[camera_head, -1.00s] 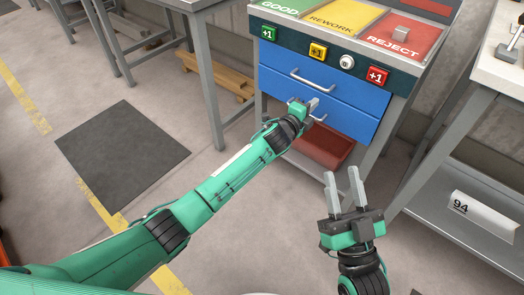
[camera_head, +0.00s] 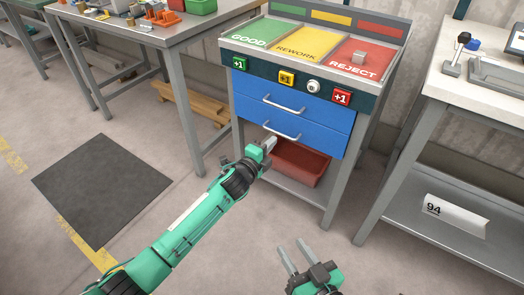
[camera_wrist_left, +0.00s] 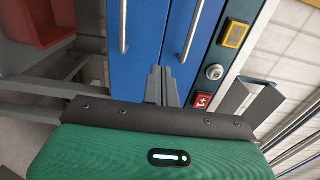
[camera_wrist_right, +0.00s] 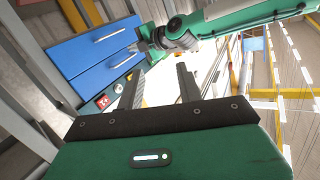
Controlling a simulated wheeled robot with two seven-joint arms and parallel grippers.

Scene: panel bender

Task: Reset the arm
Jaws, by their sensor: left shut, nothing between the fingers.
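My left gripper (camera_head: 268,147) is shut and empty, in front of the blue drawers and just below the lower handle (camera_head: 281,133) in the head view. In the left wrist view its two fingers (camera_wrist_left: 160,86) lie together before the blue drawer fronts (camera_wrist_left: 150,30). My right gripper (camera_head: 290,258) is open and empty, low in the head view. Its spread fingers (camera_wrist_right: 158,88) also show in the right wrist view. The upper drawer (camera_head: 300,100) and the lower drawer (camera_head: 315,135) look shut in the head view.
A red bin (camera_head: 298,163) stands below the drawers. A table (camera_head: 470,90) stands right, a workbench (camera_head: 200,25) left. Floor at left with a dark mat (camera_head: 100,190) is open.

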